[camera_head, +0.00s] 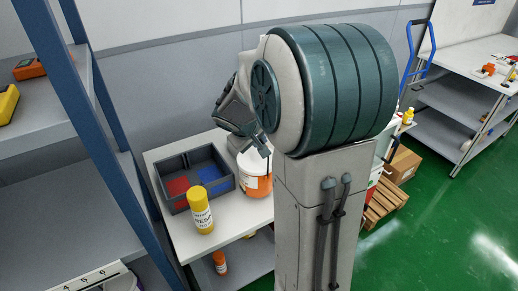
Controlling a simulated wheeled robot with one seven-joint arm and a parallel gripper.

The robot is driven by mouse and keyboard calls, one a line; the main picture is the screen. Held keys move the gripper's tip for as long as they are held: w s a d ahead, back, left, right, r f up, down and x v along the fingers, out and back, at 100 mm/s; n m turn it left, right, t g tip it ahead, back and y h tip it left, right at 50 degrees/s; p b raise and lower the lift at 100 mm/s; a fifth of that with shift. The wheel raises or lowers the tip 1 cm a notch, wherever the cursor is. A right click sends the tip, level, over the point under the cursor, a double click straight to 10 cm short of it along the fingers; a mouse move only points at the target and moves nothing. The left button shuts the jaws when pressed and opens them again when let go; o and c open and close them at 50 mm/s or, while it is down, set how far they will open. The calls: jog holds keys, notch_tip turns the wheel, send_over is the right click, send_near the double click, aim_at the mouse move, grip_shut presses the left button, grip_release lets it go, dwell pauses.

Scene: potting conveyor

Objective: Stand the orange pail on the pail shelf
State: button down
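The orange pail (257,186), with white upper parts, stands on the light table beside a grey bin. My arm's column hides its right side. My gripper (263,150) is at the pail's top, pointing down. Its fingertips are small and partly covered, so I cannot tell whether they are open, shut or touching the pail. A grey shelf unit with blue posts (93,115) stands at the left. No label that I can read names it the pail shelf.
The grey bin (181,204) holds red and blue items. A yellow bottle (201,210) stands in front of it on the table (190,241). Yellow and orange devices lie on the upper left shelf (45,122). The middle left shelf (60,215) has bare room. A cardboard box (403,165) is at the right.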

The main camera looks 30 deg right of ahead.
aim_at(259, 156)
jog(key=shift+f, duration=1.5)
jog(key=shift+f+b, duration=0.15)
jog(key=shift+b, duration=0.15)
jog(key=c, duration=1.4)
grip_release()
jog(key=shift+c, duration=0.2)
jog(key=shift+s+a+r, duration=0.1)
jog(key=shift+a+r, duration=0.1)
jog(key=shift+r, duration=0.25)
jog(key=v, duration=1.1)
jog(key=s+a+y, duration=0.2)
jog(key=s+a, duration=0.2)
jog(key=s, duration=0.4)
jog(key=shift+m+g+p, duration=0.3)
jog(key=shift+m+p, duration=0.05)
jog(key=shift+m, duration=0.05)
jog(key=shift+o, duration=0.4)
jog(key=s+a+f+y, duration=0.2)
jog(key=s+a, duration=0.3)
jog(key=s, duration=0.3)
jog(key=shift+s+a+y, duration=0.15)
jog(key=shift+a+y, duration=0.05)
jog(key=shift+y, duration=0.6)
jog(key=shift+s+a+f+m, duration=0.15)
jog(key=shift+s+a+m, duration=0.15)
jog(key=shift+s, duration=0.05)
